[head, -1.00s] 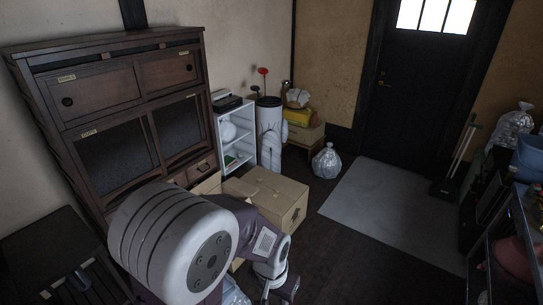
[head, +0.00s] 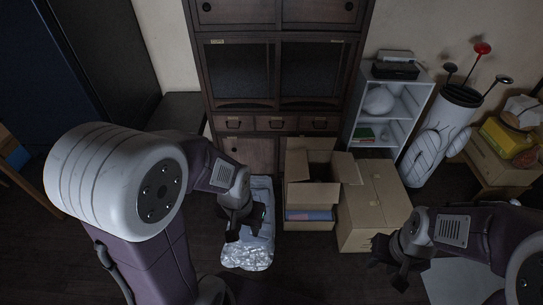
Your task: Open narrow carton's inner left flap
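A narrow cardboard carton (head: 297,191) stands upright in front of the dark cabinet in the head view. Its top shows a dark opening, with cardboard flaps standing or spread around it. One flap (head: 349,168) leans out to the right. I cannot make out the inner left flap clearly. My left gripper (head: 240,226) is left of the carton, apart from it, above a grey-blue bundle. My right gripper (head: 388,264) is to the lower right, in front of the wider carton and apart from both. I cannot tell whether either gripper is open; neither visibly holds anything.
A wider closed carton (head: 372,206) stands right beside the narrow one. A grey-blue bundle with clear plastic (head: 248,255) lies on the floor to the left. A dark cabinet (head: 277,95) and a white shelf (head: 387,103) stand behind. Dark floor is free in front.

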